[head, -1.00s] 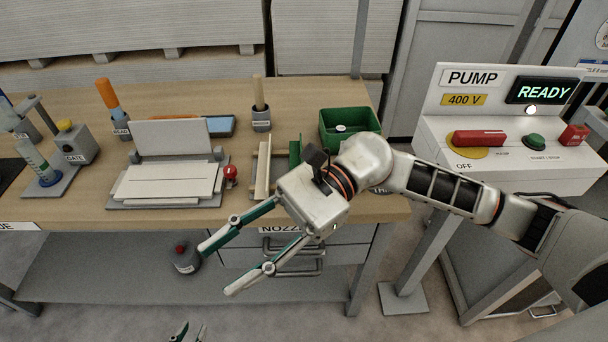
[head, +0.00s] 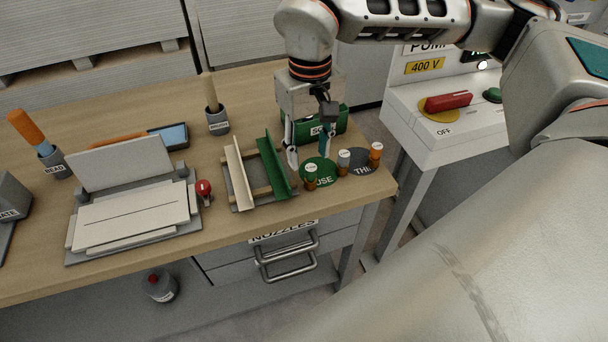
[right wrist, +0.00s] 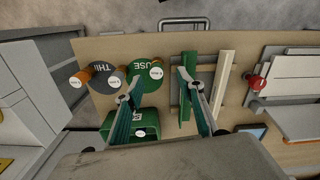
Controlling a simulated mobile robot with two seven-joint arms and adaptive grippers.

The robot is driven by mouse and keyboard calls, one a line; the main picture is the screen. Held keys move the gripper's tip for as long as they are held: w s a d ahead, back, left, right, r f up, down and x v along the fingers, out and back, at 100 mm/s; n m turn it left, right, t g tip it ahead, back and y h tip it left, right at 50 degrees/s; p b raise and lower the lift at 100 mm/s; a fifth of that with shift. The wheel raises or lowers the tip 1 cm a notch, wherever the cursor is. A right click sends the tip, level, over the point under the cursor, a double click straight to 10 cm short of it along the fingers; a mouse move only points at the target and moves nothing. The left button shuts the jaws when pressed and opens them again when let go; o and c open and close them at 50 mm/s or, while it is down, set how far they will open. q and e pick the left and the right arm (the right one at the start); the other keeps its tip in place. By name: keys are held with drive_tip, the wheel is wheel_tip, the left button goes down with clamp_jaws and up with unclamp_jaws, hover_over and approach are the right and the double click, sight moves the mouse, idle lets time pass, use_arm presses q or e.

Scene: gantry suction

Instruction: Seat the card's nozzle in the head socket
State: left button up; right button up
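Three small orange-brown nozzles with white tops stand at the table's right end. One (head: 311,176) is at the left edge of the green USE pad (head: 323,166); the others (head: 344,161) (head: 376,153) are by the dark pad (head: 362,168). My right gripper (head: 308,158) points down, open, behind the green pad. In the right wrist view its fingers (right wrist: 155,95) are spread with no nozzle between them. A blank white panel (head: 135,163) stands behind white sheets; I cannot read a card there. I cannot make out the head socket. My left gripper is out of view.
A rack with a green tilted rail (head: 277,166) and a cream rail (head: 240,172) stands close left of the gripper. A green bin (head: 330,120) is behind it. A red-knobbed part (head: 204,188) and the pump panel (head: 445,105) flank the area.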

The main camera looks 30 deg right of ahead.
sight(312, 168)
drive_tip(key=f, duration=0.7)
drive_tip(key=shift+d, duration=0.4)
drive_tip(key=shift+r, duration=0.1)
clamp_jaws()
